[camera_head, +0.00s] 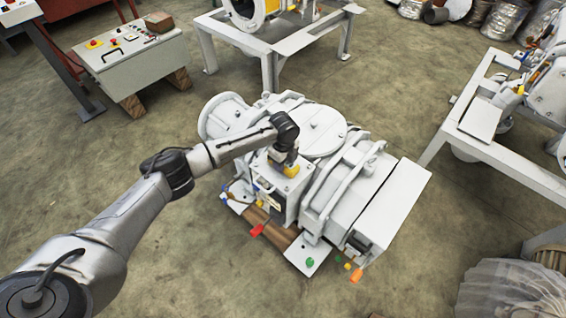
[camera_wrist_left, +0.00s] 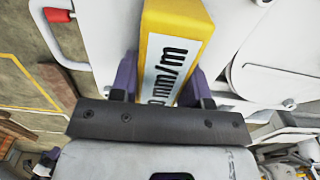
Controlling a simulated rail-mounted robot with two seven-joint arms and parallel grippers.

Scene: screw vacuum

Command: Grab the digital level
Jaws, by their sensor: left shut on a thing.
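The digital level is a yellow block with a white label reading "mm/m". In the left wrist view the digital level (camera_wrist_left: 172,50) sits between the two purple fingers of my left gripper (camera_wrist_left: 160,88), which is shut on it. In the head view the yellow end of the level (camera_head: 291,170) shows just below my left gripper (camera_head: 283,158), over the white vacuum pump (camera_head: 318,128). I cannot tell whether the level touches the pump's surface. My right gripper is not in view.
A control box (camera_head: 135,62) stands at the upper left. White metal frames stand behind and at the right. Bare floor lies around the pump.

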